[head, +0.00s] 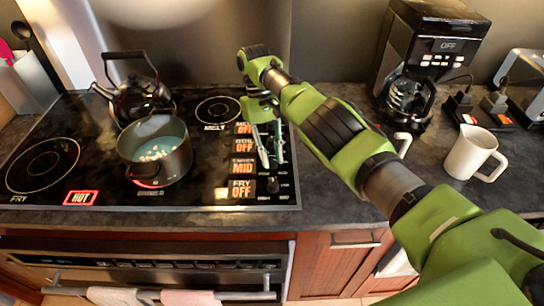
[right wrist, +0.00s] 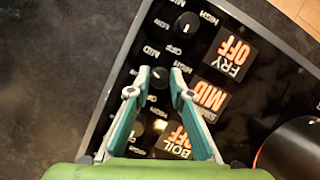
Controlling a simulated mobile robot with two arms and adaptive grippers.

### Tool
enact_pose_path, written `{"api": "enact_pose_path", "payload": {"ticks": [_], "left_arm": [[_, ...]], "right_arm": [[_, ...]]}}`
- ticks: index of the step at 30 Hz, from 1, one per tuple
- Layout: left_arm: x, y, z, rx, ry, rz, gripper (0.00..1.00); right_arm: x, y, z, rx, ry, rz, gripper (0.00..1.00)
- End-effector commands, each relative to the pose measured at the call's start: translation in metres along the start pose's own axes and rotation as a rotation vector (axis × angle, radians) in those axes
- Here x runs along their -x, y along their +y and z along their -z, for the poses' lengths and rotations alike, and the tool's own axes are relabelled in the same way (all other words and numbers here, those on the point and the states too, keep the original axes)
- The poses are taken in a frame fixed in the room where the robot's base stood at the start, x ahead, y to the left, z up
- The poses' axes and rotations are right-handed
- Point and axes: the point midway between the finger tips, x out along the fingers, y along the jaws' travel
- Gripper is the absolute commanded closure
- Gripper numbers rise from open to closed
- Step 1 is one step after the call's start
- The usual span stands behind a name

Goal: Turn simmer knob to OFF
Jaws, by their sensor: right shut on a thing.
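The simmer display (head: 242,167) reads MID in orange, and it shows MID in the right wrist view (right wrist: 207,95) too. The black simmer knob (right wrist: 158,77) is beside that display, partly hidden by my fingers. My right gripper (right wrist: 160,76) reaches down over the cooktop's control strip with one finger on each side of this knob, shut on it. In the head view my right gripper (head: 272,160) hides the knob. My left gripper is not in view.
The fry knob (right wrist: 187,25) and boil knob (right wrist: 135,127) sit close on either side; their displays read OFF. A pot (head: 165,168) stands on a burner left of the controls, by a lit HOT sign (head: 81,197). A kettle (head: 137,100) stands behind. A white mug (head: 470,152) is at right.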

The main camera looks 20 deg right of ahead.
Motion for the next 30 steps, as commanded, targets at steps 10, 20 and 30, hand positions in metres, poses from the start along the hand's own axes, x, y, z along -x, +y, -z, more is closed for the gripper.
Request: {"api": "enact_pose_path", "payload": {"ticks": [10, 20, 30], "left_arm": [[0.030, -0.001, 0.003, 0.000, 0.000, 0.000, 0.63], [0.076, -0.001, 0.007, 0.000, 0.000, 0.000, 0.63], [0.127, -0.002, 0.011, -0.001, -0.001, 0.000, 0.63]], "right_arm": [[0.006, -0.003, -0.002, 0.309, 0.004, -0.127, 1.00], [0.008, -0.005, -0.004, 0.598, 0.004, -0.247, 1.00], [0.007, -0.006, -0.005, 0.897, 0.005, -0.372, 1.00]]}}
